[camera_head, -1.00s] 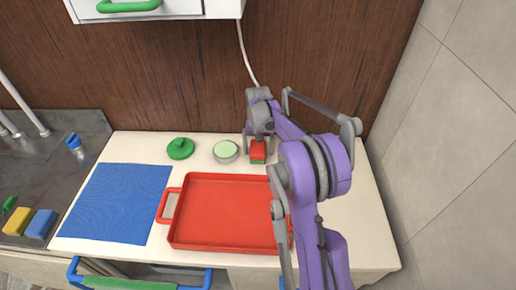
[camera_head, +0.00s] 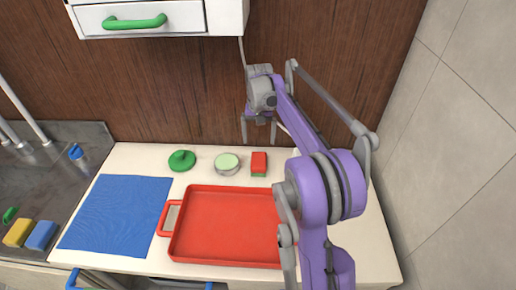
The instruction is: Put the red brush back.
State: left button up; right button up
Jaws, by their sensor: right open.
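The red brush (camera_head: 259,161) appears to be the small red block with a green lower part. It stands on the white counter behind the red tray (camera_head: 228,259), to the right of a round tin with a pale green top (camera_head: 227,163). My right gripper (camera_head: 259,142) is open and empty, with its fingers pointing down above and behind the brush, apart from it. My left gripper is not in view.
A green lid with a knob (camera_head: 182,160) stands left of the tin. A blue mat (camera_head: 118,212) covers the left of the counter (camera_head: 140,152). A sink with sponges (camera_head: 41,235) is farther left. A white cabinet with a green handle (camera_head: 135,22) hangs above.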

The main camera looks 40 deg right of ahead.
jog(key=s+a+r+n+t, duration=0.1)
jog(key=s+a+n, duration=0.1)
jog(key=s+a, duration=0.35)
jog(key=s+a+r+n+t, duration=0.1)
jog(key=s+a+n+t, duration=0.15)
jog(key=a, duration=0.65)
jog(key=s+a+f+n, duration=0.1)
jog(key=s+a+f, duration=0.1)
jog(key=s, duration=0.3)
jog(key=s+a+f+n+t, duration=0.1)
jog(key=s+a+f, duration=0.2)
jog(key=s+a, duration=0.1)
jog(key=s+a+f+n+t, duration=0.1)
jog(key=s+a+f, duration=0.2)
jog(key=s, duration=0.3)
jog(key=shift+s+a+f+n, duration=0.1)
jog(key=shift+s+a+n, duration=0.15)
jog(key=shift+a, duration=0.15)
